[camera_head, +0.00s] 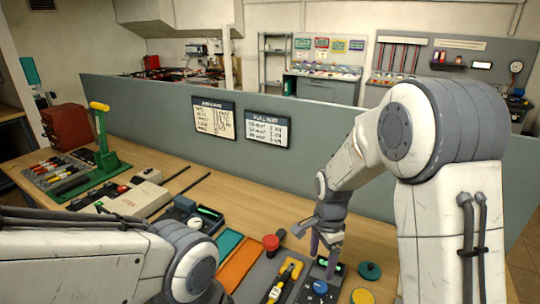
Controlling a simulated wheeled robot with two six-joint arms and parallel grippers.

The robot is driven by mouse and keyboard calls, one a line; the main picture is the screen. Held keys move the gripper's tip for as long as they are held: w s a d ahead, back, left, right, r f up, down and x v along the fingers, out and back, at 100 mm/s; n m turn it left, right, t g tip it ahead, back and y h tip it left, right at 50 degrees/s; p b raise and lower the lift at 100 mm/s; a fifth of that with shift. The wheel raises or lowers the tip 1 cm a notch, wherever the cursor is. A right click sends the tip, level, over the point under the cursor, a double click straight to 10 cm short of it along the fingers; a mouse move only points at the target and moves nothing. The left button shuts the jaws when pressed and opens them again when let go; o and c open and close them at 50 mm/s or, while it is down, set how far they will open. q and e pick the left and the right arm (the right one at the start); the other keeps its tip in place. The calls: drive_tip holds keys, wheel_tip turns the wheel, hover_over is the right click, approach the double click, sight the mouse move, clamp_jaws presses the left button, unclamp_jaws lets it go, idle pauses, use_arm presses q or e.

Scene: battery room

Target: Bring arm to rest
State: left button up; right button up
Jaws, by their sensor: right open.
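My right arm stands bent on the right side of the head camera view. Its gripper (327,243) points down above the front right of the wooden workbench (255,190). The right gripper is open, and nothing shows between its fingers. It is over a dark device with a green display and a blue knob (319,287); I cannot tell whether it touches it. My left arm lies low across the bottom left. Its gripper is outside the picture.
A green lever press (104,155), a red box (68,126) and a tool tray (57,172) stand at the left. A teal mat (228,243) and an orange mat (240,262) lie mid-bench. A yellow tool (284,280) lies near the right gripper. A grey partition (330,150) backs the bench.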

drive_tip(key=s+a+r+n, duration=0.6)
drive_tip(key=s+a+n, duration=0.4)
drive_tip(key=s+a+r+n, duration=0.1)
drive_tip(key=s+n, duration=0.5)
drive_tip(key=s+a+r+n+y, duration=0.1)
drive_tip(key=s+n, duration=0.5)
drive_tip(key=s, duration=0.1)
drive_tip(key=shift+s+a+r, duration=0.15)
drive_tip(key=shift+a+r, duration=0.15)
drive_tip(key=shift+a, duration=0.1)
